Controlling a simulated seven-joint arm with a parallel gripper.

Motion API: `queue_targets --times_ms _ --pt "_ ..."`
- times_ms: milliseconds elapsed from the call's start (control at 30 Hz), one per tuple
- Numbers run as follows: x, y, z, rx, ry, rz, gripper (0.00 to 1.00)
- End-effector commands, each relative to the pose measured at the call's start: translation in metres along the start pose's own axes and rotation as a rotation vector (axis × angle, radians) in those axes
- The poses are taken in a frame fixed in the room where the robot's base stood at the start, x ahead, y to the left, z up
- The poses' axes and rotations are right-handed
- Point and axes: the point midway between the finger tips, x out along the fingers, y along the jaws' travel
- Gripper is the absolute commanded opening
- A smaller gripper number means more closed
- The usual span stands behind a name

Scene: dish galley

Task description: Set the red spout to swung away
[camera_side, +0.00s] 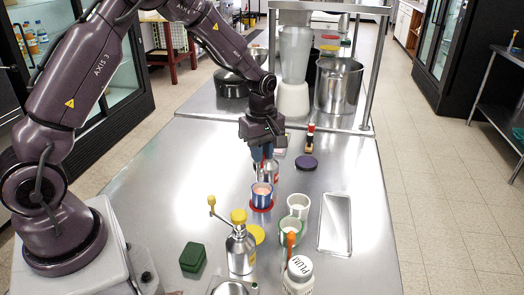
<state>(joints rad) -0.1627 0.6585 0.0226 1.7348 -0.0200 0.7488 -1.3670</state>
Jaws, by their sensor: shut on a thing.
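My gripper (263,158) points down over the middle of the steel table, its blue fingers close together. It is shut on the red spout (264,161), of which only slivers show between and below the fingers. A silver container (271,171) with red on its side stands right under and behind the fingers. The spout's direction is hidden by my gripper, so I cannot tell whether it is swung away.
A silver grinder (241,253) with a yellow top and crank, a green box (193,257), white cups (298,206) and a jar labelled PLUM (299,275) stand nearer. A metal tray (335,222) lies right. A dark purple lid (306,162) lies behind. The left tabletop is clear.

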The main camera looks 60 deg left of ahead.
Motion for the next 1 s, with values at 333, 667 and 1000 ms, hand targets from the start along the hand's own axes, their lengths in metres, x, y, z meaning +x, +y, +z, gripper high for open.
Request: queue_targets --times_ms 333,667,1000 --pt "-0.001 -0.007 -0.009 0.150 -0.001 0.000 0.00" --pt "-0.001 -0.018 -0.028 0.448 -0.001 0.000 0.00" --pt "-0.001 -0.021 -0.050 0.766 -0.001 0.000 0.00"
